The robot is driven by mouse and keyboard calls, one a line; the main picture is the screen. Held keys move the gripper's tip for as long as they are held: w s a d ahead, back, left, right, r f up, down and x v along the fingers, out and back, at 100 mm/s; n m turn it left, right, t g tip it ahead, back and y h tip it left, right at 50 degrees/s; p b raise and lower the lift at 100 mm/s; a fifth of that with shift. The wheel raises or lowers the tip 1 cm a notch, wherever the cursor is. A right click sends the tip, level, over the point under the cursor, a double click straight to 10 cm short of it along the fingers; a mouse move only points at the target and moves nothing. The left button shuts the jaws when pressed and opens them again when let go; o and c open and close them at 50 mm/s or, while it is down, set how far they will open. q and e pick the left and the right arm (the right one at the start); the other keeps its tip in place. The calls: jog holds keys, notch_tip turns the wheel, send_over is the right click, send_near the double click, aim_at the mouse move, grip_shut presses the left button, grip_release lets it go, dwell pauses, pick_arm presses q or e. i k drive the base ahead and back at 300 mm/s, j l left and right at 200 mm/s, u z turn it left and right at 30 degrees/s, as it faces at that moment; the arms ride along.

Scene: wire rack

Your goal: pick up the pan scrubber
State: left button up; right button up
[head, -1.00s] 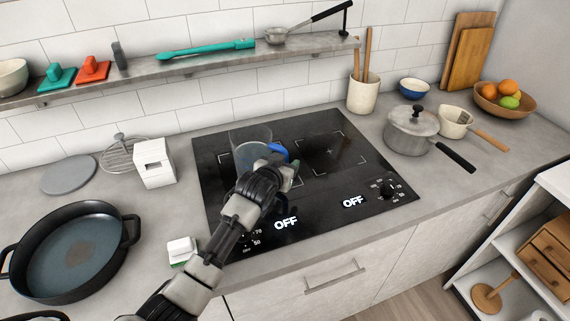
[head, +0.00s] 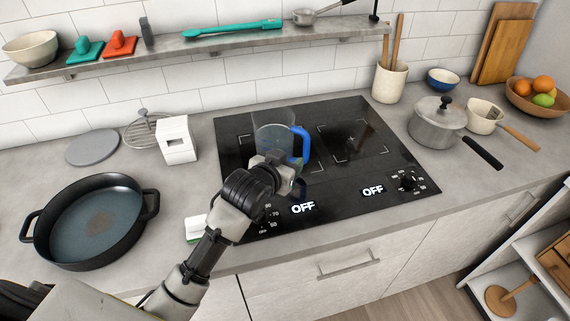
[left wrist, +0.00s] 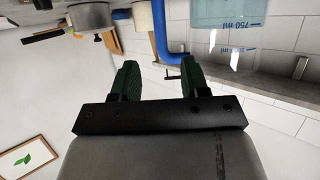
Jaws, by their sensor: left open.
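A small white block with a green underside (head: 195,228), which looks like the pan scrubber, lies on the counter between the black pan and the hob. My left forearm passes close beside its right side in the head view. My left gripper (head: 287,172) is over the hob, in front of a clear measuring jug (head: 270,132) with a blue handle (head: 302,146). In the left wrist view my left gripper (left wrist: 160,78) is open, with nothing between its green fingers. The jug (left wrist: 228,15) and its blue handle (left wrist: 164,30) show beyond the fingers. My right gripper is not in view.
A black pan (head: 95,222) sits at left on the counter. A white box-like timer (head: 178,140) stands behind the scrubber. A grey saucepan (head: 436,124) stands right of the hob (head: 400,196). A wall shelf (head: 230,43) holds teal and orange handled tools. The counter's front edge is near the scrubber.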

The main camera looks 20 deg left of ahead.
aim_at(195, 226)
jog(key=u, duration=1.35)
